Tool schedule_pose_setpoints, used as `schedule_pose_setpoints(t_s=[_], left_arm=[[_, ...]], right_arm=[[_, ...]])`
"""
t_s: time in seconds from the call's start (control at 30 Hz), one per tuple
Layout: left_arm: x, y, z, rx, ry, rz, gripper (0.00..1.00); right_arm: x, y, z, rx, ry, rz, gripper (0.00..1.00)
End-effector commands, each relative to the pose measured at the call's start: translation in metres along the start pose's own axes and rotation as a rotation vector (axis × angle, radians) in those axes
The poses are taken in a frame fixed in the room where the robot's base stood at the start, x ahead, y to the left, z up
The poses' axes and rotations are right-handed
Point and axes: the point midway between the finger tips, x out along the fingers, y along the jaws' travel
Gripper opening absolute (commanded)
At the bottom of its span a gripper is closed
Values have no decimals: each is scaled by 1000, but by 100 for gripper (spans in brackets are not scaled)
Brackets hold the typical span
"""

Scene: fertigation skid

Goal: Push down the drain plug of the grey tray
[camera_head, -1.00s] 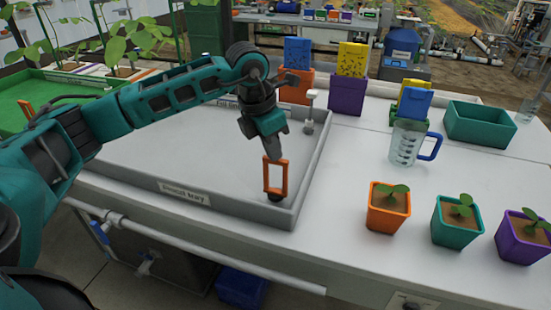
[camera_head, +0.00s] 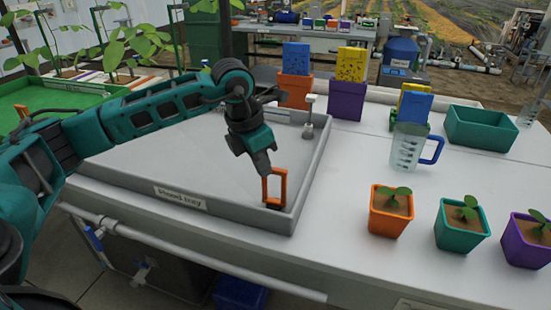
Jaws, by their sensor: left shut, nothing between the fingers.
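The grey tray (camera_head: 225,218) lies on the white bench, with a label on its front wall. The drain plug (camera_head: 282,187), with an upright orange loop handle, stands inside the tray's front right corner. Its dark base shows only as a thin strip low at the tray floor. My left gripper (camera_head: 264,170) is shut, pointing down, with its tips at the top bar of the orange handle. It seems to touch the bar, though contact is hard to tell. The handle is not between the fingers. My right gripper is out of view.
A clear jug (camera_head: 406,147) and potted seedlings, the nearest in an orange pot (camera_head: 389,216), stand right of the tray. Bench between them is clear.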

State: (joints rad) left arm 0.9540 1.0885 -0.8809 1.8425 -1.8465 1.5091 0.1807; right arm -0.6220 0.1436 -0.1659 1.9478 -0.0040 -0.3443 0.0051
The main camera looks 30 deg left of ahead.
Motion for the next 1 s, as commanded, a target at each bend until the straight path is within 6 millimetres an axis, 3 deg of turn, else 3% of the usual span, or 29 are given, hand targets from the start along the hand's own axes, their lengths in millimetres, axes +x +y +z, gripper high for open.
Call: schedule_pose_setpoints(t_s=[0.03, 0.47, 0.57, 0.8, 1.0], left_arm=[[4, 0, -10, -4, 26, 0, 0], [-1, 1, -6, -2, 11, 2, 0], [-1, 1, -6, -2, 10, 2, 0], [-63, 1, -4, -3, 8, 5, 0], [-103, 1, -4, -2, 13, 3, 0]], right_arm=[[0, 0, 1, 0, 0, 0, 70], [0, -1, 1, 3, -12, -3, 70], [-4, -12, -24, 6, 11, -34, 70], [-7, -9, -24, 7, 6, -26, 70], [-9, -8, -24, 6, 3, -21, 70]])
